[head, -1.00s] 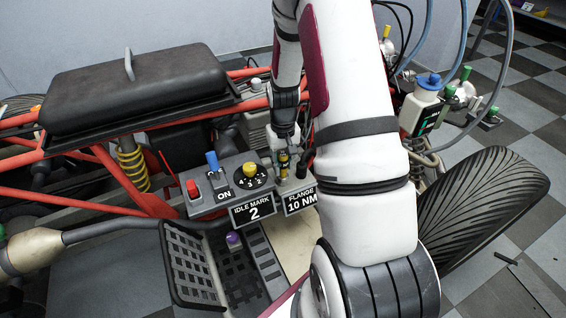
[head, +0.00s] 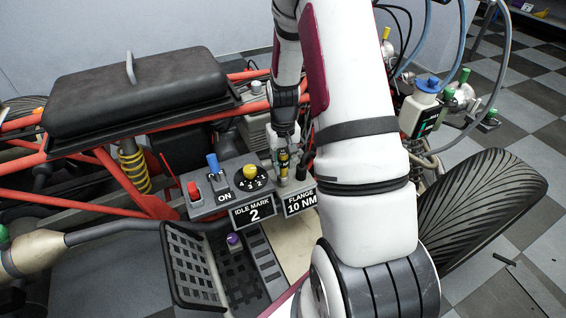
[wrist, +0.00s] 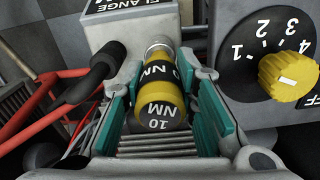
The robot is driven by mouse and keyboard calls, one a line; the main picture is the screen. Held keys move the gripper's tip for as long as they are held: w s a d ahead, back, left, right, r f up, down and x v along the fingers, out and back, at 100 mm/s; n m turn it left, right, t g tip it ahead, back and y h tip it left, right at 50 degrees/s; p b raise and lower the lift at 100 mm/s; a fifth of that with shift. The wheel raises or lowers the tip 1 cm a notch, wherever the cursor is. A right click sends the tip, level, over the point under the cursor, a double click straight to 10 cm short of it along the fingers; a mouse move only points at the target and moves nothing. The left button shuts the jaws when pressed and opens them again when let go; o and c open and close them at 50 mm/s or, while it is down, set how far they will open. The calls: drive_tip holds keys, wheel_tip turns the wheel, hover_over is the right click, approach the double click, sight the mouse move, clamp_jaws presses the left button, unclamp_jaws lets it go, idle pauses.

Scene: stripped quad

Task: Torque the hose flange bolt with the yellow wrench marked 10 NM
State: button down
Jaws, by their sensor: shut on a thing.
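The yellow wrench (wrist: 165,98) has a black band and an end cap marked 10 NM. It stands between the teal-padded fingers of my gripper (wrist: 163,118), which is shut on it. Its silver end points at the grey flange block (wrist: 135,22), but the bolt is hidden, so I cannot tell how it is seated. In the head view the wrench (head: 283,163) is small and upright below my gripper (head: 284,156), behind the sign reading FLANGE 10 NM (head: 300,202).
A black hose end (wrist: 95,75) is close to the left finger. A panel with a yellow dial (head: 250,172), blue lever (head: 212,163) and red button (head: 193,190) stands left of the wrench. Red frame tubes (head: 105,180) and a tyre (head: 480,210) flank the area.

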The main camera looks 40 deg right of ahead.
sight(283, 153)
drive_tip(key=shift+r+p, duration=1.05)
drive_tip(key=shift+r, duration=0.45)
drive_tip(key=shift+r+p, duration=1.45)
drive_tip(key=shift+r, duration=0.55)
